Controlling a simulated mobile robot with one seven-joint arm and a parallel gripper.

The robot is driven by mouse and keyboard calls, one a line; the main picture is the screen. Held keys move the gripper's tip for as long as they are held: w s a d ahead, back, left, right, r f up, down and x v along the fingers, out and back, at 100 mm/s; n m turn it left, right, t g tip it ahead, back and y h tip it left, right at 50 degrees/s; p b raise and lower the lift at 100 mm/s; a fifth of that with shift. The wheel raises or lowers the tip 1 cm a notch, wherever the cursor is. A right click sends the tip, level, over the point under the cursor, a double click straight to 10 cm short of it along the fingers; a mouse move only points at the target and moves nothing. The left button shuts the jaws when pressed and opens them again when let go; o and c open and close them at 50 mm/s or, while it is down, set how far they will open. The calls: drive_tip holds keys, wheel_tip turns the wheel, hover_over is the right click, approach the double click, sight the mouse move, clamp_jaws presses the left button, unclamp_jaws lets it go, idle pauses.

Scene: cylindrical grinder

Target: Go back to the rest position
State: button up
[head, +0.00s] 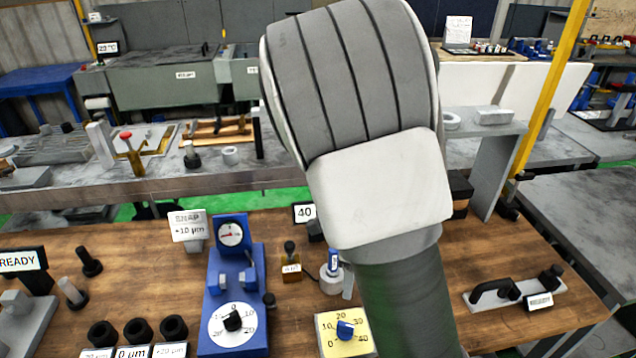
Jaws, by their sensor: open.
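My arm fills the centre of the head view, from the top edge down to the bottom edge. Its grey and white links hide part of the wooden workbench (205,285) and the machine behind it. My gripper is not in view. A blue gauge stand (238,280) with a round dial (230,234) and a white scale knob (232,322) stands on the bench left of my arm. A yellow dial plate (330,345) with a blue knob (346,329) lies close to the arm's left side.
Black rings (138,330) stand at the front left, near a READY display (22,261). A black handle on a grey plate (497,292) lies at the right. A long grey machine table (60,192) runs behind. A yellow post (548,85) rises at the right.

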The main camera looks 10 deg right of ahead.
drive_tip(key=shift+r, duration=0.1)
drive_tip(key=s+r+n+t+b, duration=0.1)
drive_tip(key=s+r+n+t, duration=0.1)
drive_tip(key=s+r+n, duration=0.5)
drive_tip(key=s+r+n+t+b, duration=0.1)
drive_tip(key=s+r+n+t, duration=0.2)
drive_tip(key=s+r+n, duration=0.4)
drive_tip(key=shift+a+r+n+t, duration=0.25)
drive_tip(key=shift+r+n, duration=3.15)
drive_tip(key=shift+n, duration=1.7)
